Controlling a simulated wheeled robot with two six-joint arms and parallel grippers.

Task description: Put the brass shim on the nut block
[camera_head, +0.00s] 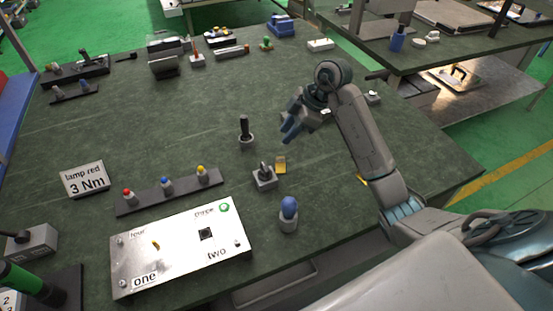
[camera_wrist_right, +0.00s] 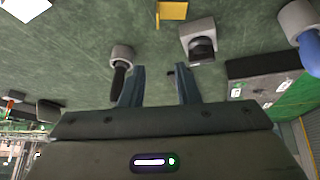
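The brass shim (camera_head: 280,164) is a small yellow piece on the dark green table; in the right wrist view a yellow piece (camera_wrist_right: 172,11) shows at the top edge. Just left of and nearer than the shim in the head view is a small grey block with a dark upright part (camera_head: 264,179), apparently the nut block; it also shows in the right wrist view (camera_wrist_right: 198,42). My right gripper (camera_head: 291,127) is above the table, beyond both. In the right wrist view its fingers (camera_wrist_right: 158,86) stand apart with nothing between them. My left gripper is out of view.
A black-handled tool in a grey holder (camera_head: 246,136) stands left of my right gripper. A blue-topped piece (camera_head: 288,212) stands nearer. A white panel (camera_head: 182,246) and a strip with coloured knobs (camera_head: 167,190) lie at front left. The table's middle is mostly clear.

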